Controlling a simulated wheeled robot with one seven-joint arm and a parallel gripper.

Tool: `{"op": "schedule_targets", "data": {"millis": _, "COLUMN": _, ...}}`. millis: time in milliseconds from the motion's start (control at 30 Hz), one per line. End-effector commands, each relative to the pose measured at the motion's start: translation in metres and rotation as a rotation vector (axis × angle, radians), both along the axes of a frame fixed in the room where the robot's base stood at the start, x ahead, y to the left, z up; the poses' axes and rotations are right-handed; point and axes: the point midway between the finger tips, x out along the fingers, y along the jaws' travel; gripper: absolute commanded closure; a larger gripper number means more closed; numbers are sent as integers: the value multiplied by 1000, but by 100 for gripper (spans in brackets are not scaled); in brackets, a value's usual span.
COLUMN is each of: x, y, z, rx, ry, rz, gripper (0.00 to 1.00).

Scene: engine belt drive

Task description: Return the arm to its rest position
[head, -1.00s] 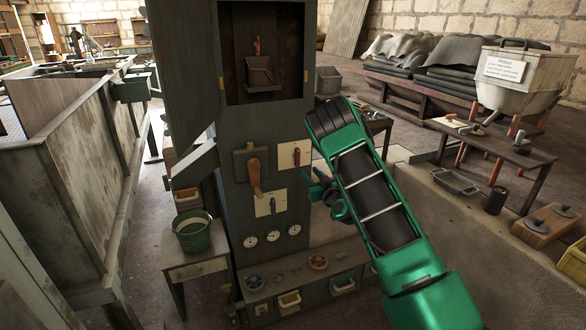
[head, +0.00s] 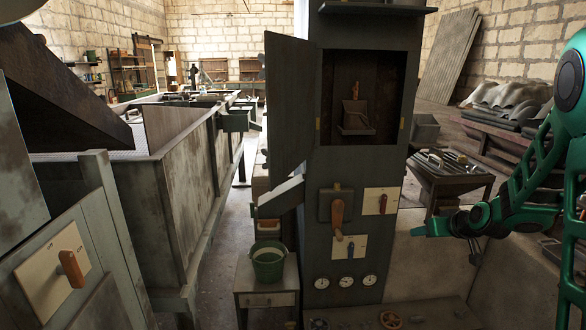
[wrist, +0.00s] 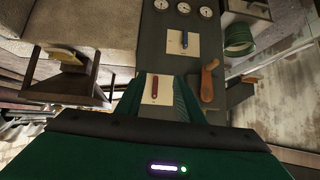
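My green arm (head: 535,175) reaches in from the right edge of the head view. My gripper (head: 440,236) is to the right of the dark control cabinet (head: 356,160), apart from it, with nothing seen in its grasp. In the wrist view my gripper (wrist: 158,82) shows two spread fingers with a clear gap. Through that gap I see the red lever (wrist: 155,86) on its pale plate, some distance beyond. The red lever (head: 383,203) also shows in the head view, beside the orange-handled lever (head: 338,215) and above the blue lever (head: 351,249).
A green bucket (head: 268,263) stands on a small table (head: 266,299) left of the cabinet. The cabinet door (head: 290,110) hangs open to the left. A workbench (head: 452,182) with tools stands behind my gripper. Another lever panel (head: 58,266) is at the near left.

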Motion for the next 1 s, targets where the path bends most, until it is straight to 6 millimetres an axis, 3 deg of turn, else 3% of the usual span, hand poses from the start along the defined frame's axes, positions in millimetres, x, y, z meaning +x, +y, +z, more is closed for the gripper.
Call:
{"op": "schedule_targets", "data": {"millis": 367, "x": -168, "y": -25, "z": 24, "rx": 30, "ry": 383, "rz": -176, "gripper": 66}}
{"op": "schedule_targets", "data": {"millis": 700, "x": -345, "y": -24, "z": 39, "rx": 102, "ry": 716, "rz": -424, "gripper": 66}}
{"op": "schedule_targets", "data": {"millis": 833, "x": -398, "y": -18, "z": 43, "rx": 135, "ry": 811, "rz": -510, "gripper": 66}}
{"op": "schedule_targets", "data": {"millis": 1000, "x": -434, "y": -11, "z": 45, "rx": 162, "ry": 879, "rz": -574, "gripper": 66}}
